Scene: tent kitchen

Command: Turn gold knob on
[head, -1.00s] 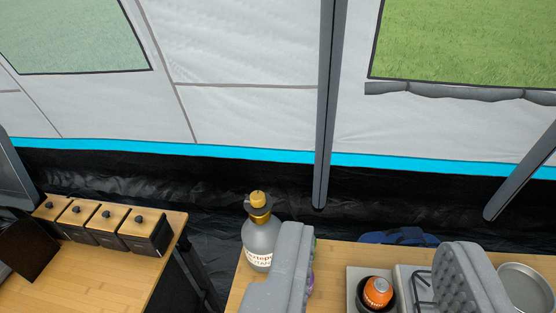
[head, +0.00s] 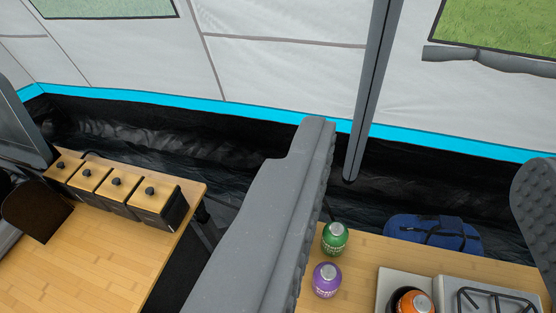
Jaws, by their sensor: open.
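The grey gas bottle with the gold knob is not visible now; the left finger of my gripper covers the spot where it showed earlier. My gripper (head: 428,150) is open and empty, with one large grey finger across the middle and the other at the right edge. A gas stove (head: 500,293) stands on the right wooden table, low between the fingers. An orange canister (head: 414,303) sits in a dark holder on the stove's left side.
Green (head: 335,237) and purple (head: 327,279) cans stand on the right table (head: 362,262), just right of the left finger. A blue bag (head: 435,234) lies behind it. Several wooden-lidded boxes (head: 119,187) line the left table. A tent pole (head: 368,95) rises behind.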

